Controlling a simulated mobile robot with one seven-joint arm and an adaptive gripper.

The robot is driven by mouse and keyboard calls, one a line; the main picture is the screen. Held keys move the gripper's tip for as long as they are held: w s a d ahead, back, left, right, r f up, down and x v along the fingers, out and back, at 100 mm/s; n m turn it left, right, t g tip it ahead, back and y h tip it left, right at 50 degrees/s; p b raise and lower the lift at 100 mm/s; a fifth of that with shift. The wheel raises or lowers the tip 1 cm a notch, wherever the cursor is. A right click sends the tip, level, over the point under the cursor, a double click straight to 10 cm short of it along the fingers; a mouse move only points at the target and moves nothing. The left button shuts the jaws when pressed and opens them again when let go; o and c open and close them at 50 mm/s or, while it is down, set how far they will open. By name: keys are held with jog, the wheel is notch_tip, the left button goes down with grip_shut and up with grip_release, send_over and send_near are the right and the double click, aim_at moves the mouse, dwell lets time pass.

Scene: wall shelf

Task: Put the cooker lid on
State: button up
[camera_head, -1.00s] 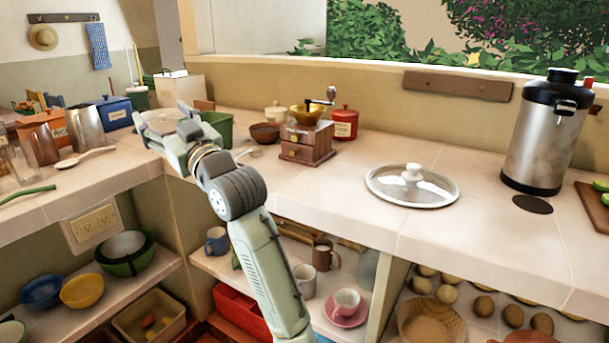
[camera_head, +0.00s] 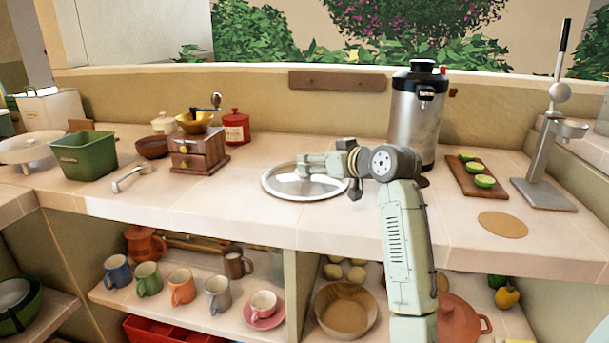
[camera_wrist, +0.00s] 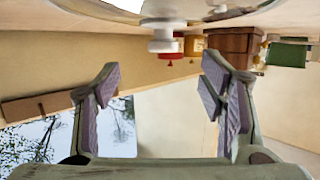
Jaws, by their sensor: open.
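A round glass lid (camera_head: 280,190) with a metal rim lies on the counter left of the steel dispenser.
A steel dispenser (camera_head: 404,118) stands behind my arm. A cutting board (camera_head: 472,190) with limes and a metal press stand (camera_head: 545,195) are at right. A coffee grinder (camera_head: 197,155), red canister (camera_head: 236,128) and green bin (camera_head: 86,157) are at left. The counter front is mostly clear.

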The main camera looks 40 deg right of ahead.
jog(key=x, duration=0.2)
jog(key=p+x, duration=0.1)
jog(key=x, duration=0.1)
jog(key=p+x, duration=0.1)
jog(key=x, duration=0.1)
jog(key=shift+w+a+f, duration=0.1)
jog(key=shift+a+f, duration=0.05)
jog(key=shift+f, duration=0.3)
jog(key=shift+f, duration=0.15)
grip_shut()
dwell(0.3)
